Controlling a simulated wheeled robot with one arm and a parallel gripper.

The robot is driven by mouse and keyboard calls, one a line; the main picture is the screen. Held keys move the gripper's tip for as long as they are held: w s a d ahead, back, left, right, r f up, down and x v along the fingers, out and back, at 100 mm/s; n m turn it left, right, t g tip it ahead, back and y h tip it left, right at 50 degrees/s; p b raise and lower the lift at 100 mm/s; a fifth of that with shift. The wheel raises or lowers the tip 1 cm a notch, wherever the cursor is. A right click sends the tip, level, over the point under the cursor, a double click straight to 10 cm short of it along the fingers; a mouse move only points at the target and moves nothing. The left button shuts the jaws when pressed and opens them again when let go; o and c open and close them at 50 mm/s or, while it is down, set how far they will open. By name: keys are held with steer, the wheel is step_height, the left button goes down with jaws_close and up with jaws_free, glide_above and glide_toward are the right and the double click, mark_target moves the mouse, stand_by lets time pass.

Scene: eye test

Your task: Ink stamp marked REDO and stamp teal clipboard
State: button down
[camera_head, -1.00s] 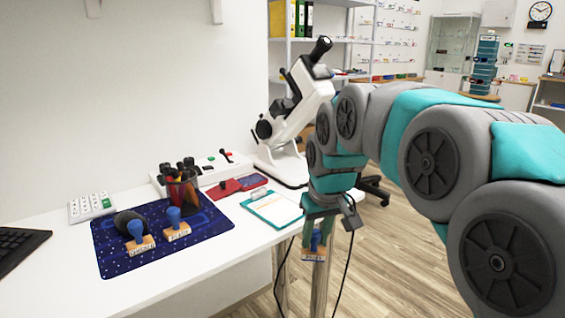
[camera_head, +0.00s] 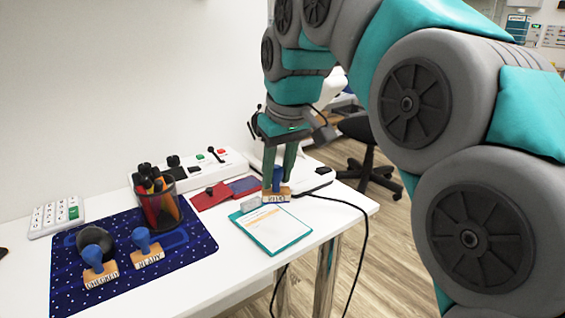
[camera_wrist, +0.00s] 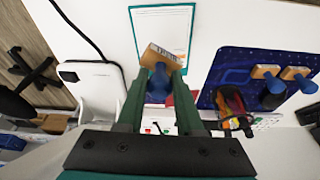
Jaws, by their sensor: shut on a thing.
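My gripper (camera_head: 279,178) is shut on the blue handle of a stamp (camera_head: 276,196) with a wooden block. The block's label is too small to read surely. In the wrist view the stamp (camera_wrist: 160,58) sits between the fingertips, slightly tilted in the picture. The teal clipboard (camera_head: 290,238) lies on the table with white paper and a clip at its far end. The held stamp appears just right of that clip; its height above the table is unclear. The clipboard (camera_wrist: 192,40) also shows in the wrist view. A red ink pad (camera_head: 211,197) lies open left of the clip, with a bluish part beside it.
Two stamps, CHECKED (camera_head: 99,270) and apparently READY (camera_head: 147,252), stand on a blue mat (camera_head: 185,262) near a pen cup (camera_head: 158,207). A white device (camera_head: 205,168) is behind. A black cable hangs over the table's right edge.

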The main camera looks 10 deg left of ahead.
mark_target(280, 194)
steer(key=shift+f, duration=0.9)
steer(key=shift+f+b, duration=1)
steer(key=shift+f, duration=1.1)
steer(key=shift+f, duration=0.5)
steer(key=shift+r+p, duration=1.05)
steer(key=shift+r, duration=2.5)
